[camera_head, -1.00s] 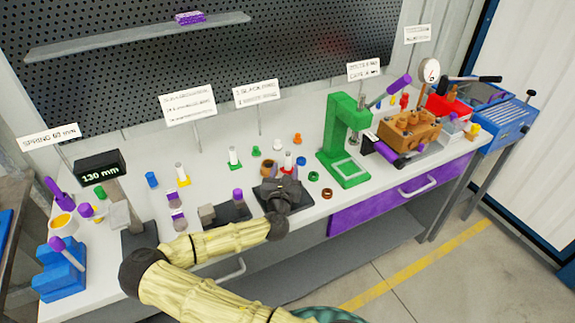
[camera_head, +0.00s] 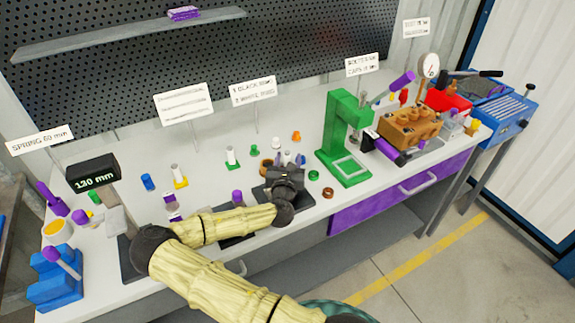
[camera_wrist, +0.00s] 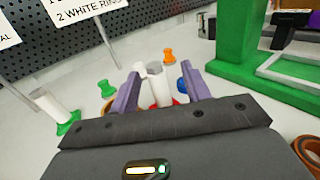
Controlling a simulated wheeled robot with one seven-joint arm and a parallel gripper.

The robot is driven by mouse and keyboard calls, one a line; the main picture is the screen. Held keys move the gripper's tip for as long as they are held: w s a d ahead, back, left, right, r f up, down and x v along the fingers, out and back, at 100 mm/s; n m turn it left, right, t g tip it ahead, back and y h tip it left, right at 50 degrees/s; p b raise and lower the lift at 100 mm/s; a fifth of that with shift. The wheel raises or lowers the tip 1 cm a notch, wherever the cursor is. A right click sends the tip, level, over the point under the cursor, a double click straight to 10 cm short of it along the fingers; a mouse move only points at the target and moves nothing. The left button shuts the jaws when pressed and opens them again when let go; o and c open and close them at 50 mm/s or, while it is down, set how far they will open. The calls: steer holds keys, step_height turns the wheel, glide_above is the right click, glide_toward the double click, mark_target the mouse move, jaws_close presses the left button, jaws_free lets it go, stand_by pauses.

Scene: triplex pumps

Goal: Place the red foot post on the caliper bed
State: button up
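The red foot post (camera_wrist: 160,85) is a pale upright cylinder with a red foot in the wrist view. It stands between the two purple fingers of my gripper (camera_wrist: 163,88), which are open with a gap on either side. I cannot tell whether a finger touches it. In the head view, my dark gripper (camera_head: 284,176) hides most of the post. The caliper bed (camera_head: 127,262) is a dark slab at the left front of the bench, partly hidden by my arm. A grey jaw (camera_head: 117,220) and a black mm display (camera_head: 93,173) stand by it.
A white post with a green foot (camera_head: 231,158) and one with a yellow foot (camera_head: 178,176) stand to the left. A green press (camera_head: 343,140) is close on the right. An orange spool (camera_wrist: 167,55) and a brown ring (camera_wrist: 308,150) are near my gripper.

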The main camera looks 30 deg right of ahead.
steer(key=shift+a, duration=0.2)
steer(key=c, duration=0.7)
steer(key=shift+w, duration=0.1)
jaws_close()
steer(key=shift+r, duration=0.1)
step_height(320, 180, up, 10)
